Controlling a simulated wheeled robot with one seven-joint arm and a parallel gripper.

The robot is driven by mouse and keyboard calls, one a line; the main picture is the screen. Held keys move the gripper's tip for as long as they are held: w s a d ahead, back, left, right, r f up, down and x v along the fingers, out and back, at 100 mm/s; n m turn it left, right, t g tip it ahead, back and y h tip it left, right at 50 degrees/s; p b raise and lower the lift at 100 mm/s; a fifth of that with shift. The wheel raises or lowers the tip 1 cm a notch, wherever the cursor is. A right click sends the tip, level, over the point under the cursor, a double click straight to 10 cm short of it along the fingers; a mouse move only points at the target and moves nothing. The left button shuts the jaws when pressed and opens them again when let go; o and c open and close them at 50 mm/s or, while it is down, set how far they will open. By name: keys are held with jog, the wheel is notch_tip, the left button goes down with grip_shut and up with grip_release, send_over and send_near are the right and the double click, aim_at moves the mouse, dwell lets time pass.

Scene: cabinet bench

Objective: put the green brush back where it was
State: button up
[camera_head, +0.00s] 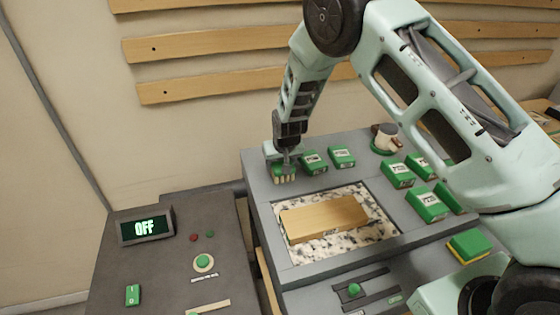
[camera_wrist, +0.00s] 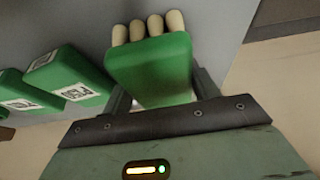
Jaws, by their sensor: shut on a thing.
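The green brush (camera_wrist: 150,68) has a green block body and several pale, rounded bristles along one side. It is between the fingers of my gripper (camera_wrist: 163,98) in the wrist view, and the gripper is shut on it. In the head view the brush (camera_head: 283,173) is at the back left corner of the grey bench top, with its bristles facing the camera, under my gripper (camera_head: 284,160). I cannot tell whether the brush touches the bench top. The fingertips are partly hidden by the brush.
Green labelled boxes (camera_head: 314,162) stand close right of the brush; several more stand at right. A wooden block (camera_head: 324,218) lies on a speckled inset. A mug (camera_head: 385,138) stands at the back. A green-and-yellow sponge (camera_head: 469,245) is at front right. A control panel (camera_head: 165,260) reads OFF.

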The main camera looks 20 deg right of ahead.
jog(key=shift+f, duration=0.2)
jog(key=o, duration=1)
jog(key=shift+c, duration=0.2)
jog(key=shift+r, duration=0.15)
